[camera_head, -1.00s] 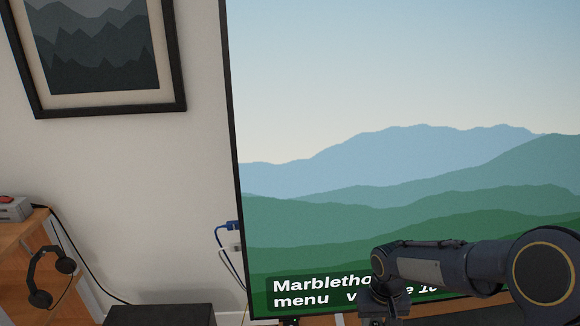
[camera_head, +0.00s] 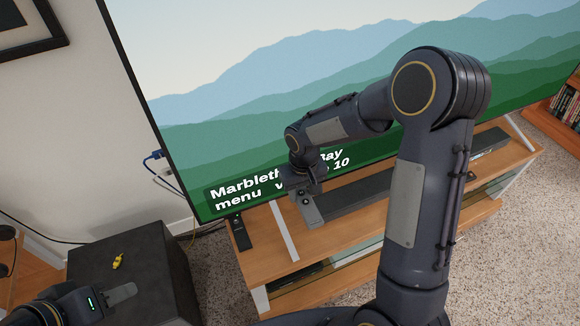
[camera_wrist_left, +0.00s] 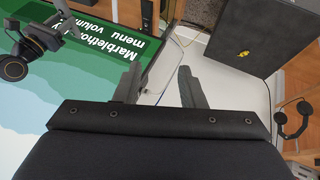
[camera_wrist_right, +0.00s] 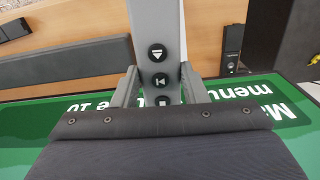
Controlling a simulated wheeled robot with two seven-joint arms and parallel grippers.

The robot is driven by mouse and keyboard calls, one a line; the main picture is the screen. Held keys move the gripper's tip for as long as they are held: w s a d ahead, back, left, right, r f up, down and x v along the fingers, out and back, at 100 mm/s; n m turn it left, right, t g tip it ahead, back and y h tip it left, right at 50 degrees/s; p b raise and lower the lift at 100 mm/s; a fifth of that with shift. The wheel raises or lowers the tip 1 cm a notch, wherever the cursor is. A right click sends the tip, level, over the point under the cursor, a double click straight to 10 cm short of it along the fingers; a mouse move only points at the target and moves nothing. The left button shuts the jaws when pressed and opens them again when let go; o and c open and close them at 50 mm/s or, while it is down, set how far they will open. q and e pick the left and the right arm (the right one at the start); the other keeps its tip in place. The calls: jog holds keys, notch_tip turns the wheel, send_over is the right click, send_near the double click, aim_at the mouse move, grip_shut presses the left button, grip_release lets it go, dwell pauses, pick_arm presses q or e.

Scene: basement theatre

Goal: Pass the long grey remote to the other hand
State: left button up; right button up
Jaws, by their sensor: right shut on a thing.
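The long grey remote (camera_head: 311,211) with dark round buttons hangs in my right gripper (camera_head: 303,190), above the front of the TV stand. In the right wrist view the remote (camera_wrist_right: 158,45) sits between both fingers and its far end runs out of the picture. It also shows at the upper left of the left wrist view (camera_wrist_left: 60,14). My left gripper (camera_head: 122,294) is at the lower left of the head view, well apart from the remote. In the left wrist view its fingers (camera_wrist_left: 160,88) are spread with nothing between them.
A wooden TV stand (camera_head: 350,229) carries a dark soundbar (camera_head: 370,192) and a small black device (camera_head: 239,232). The big TV screen (camera_head: 250,95) stands behind. A black box (camera_head: 150,262) with a small yellow thing (camera_head: 118,261) is at the left.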

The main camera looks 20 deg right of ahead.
pick_arm(q)
jog(key=shift+o, duration=1.1)
jog(key=shift+w+d, duration=0.1)
jog(key=shift+w, duration=0.05)
jog(key=w+d+m+t+h, duration=0.2)
jog(key=w+d+m+t, duration=0.2)
jog(key=w+d+m, duration=0.8)
jog(key=s+d+m+t+h, duration=0.2)
jog(key=d+m+t+h, duration=0.3)
jog(key=d+m, duration=0.8)
jog(key=w+d+m+y, duration=0.1)
jog(key=w+d, duration=0.4)
jog(key=w, duration=0.5)
jog(key=shift+f+t, duration=0.3)
jog(key=shift+f, duration=0.1)
pick_arm(e)
jog(key=w+a+r+n, duration=0.1)
jog(key=a+r+n, duration=0.2)
jog(key=a+r, duration=0.3)
jog(key=a+r+n, duration=0.4)
jog(key=a+r, duration=0.2)
jog(key=r, duration=0.7)
jog(key=shift+w+r+n, duration=0.15)
jog(key=shift+w+n, duration=0.15)
jog(key=shift+w, duration=0.1)
pick_arm(q)
jog(key=shift+w, duration=0.1)
jog(key=shift+c, duration=0.4)
pick_arm(e)
jog(key=shift+a, duration=0.1)
